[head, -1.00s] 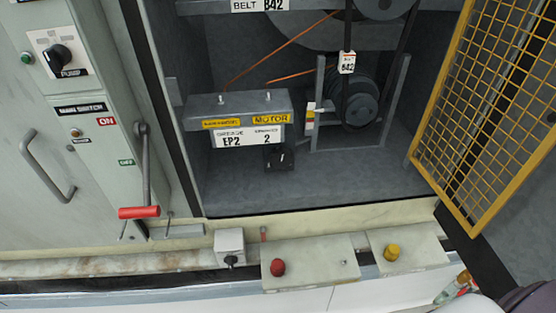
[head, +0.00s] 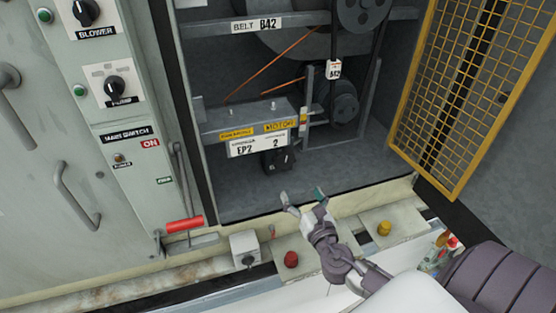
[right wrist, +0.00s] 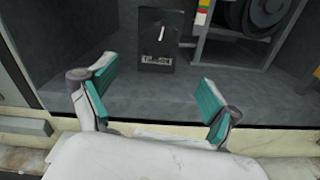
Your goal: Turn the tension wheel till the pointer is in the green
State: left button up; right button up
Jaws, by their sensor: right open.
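The black tension wheel (head: 278,160) sits low in the open cabinet, below the motor plate. My left gripper is not in view.
A yellow mesh door (head: 465,90) stands open at the right. The motor plate (head: 258,137) overhangs the wheel. A red-handled main switch (head: 184,225) is at the left. Red (head: 291,259) and yellow (head: 384,228) knobs lie below the sill.

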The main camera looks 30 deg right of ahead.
aim_at(285, 163)
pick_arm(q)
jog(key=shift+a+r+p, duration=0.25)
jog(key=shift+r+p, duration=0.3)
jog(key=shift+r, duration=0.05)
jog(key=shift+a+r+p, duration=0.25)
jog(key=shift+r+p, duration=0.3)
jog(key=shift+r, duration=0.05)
pick_arm(e)
jog(key=shift+n, duration=0.3)
jog(key=x, duration=1.4)
jog(key=shift+a+r, duration=0.15)
jog(key=shift+r, duration=0.25)
jog(key=shift+c, duration=0.2)
jog(key=shift+s, duration=0.1)
jog(key=c, duration=1.1)
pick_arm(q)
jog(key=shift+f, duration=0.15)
